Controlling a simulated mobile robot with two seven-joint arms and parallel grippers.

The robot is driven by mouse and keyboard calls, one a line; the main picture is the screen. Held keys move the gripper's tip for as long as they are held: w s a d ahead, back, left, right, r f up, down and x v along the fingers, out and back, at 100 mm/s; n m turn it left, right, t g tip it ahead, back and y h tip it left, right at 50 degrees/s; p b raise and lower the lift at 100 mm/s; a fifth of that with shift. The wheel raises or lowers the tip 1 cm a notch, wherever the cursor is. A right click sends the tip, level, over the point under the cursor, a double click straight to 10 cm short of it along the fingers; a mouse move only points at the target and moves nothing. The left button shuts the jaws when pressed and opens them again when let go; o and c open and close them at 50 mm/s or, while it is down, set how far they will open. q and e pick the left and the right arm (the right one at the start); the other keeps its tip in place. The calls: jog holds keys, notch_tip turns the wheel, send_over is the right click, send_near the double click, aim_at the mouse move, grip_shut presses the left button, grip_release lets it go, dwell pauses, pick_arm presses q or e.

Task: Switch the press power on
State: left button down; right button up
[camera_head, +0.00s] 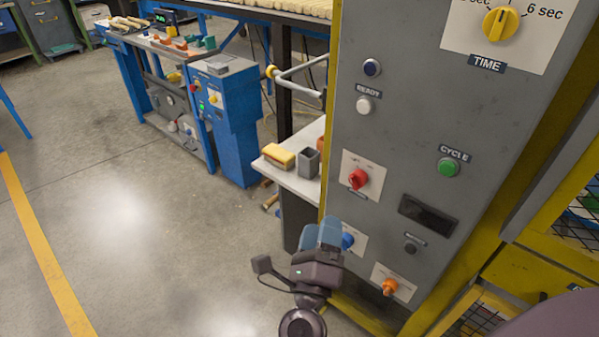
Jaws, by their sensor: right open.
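The grey press panel (400,120) fills the right half of the view. A red rotary knob (358,178) sits on a white plate at its left, with a small label too small to read. A blue knob (348,241) sits lower on another white plate, partly hidden by my gripper. An orange knob (389,287) is at the bottom. I cannot read which knob is marked power. My right gripper (321,232) is open and empty, with its bluish fingers beside the blue knob and below the red knob; contact cannot be told. My left gripper is not in view.
The panel also has a green cycle button (448,167), a white ready lamp (364,105) and a yellow time dial (501,23). A shelf (300,186) with a yellow block (279,155) juts out left of the panel. Open floor (130,210) lies left.

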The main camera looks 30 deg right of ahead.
aim_at(355, 188)
jog(key=w+d+m+g+h, duration=0.1)
jog(key=d+m, duration=0.1)
jog(key=d, duration=0.1)
jog(key=w+d+r+m+g, duration=0.1)
jog(key=w+d, duration=0.1)
jog(key=d, duration=0.2)
jog(key=w+d+r+m+g+h, duration=0.1)
jog(key=w+d+m, duration=0.1)
jog(key=d, duration=0.1)
jog(key=shift+d+r+m+g+h+p, duration=0.1)
jog(key=shift+d+m+g+h+p, duration=0.05)
jog(key=shift+m+g+h+p, duration=0.2)
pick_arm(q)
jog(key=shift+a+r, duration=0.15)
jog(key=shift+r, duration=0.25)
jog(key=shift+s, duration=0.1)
pick_arm(e)
jog(key=c, duration=0.5)
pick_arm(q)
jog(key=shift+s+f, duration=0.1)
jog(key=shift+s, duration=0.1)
pick_arm(e)
jog(key=c, duration=0.4)
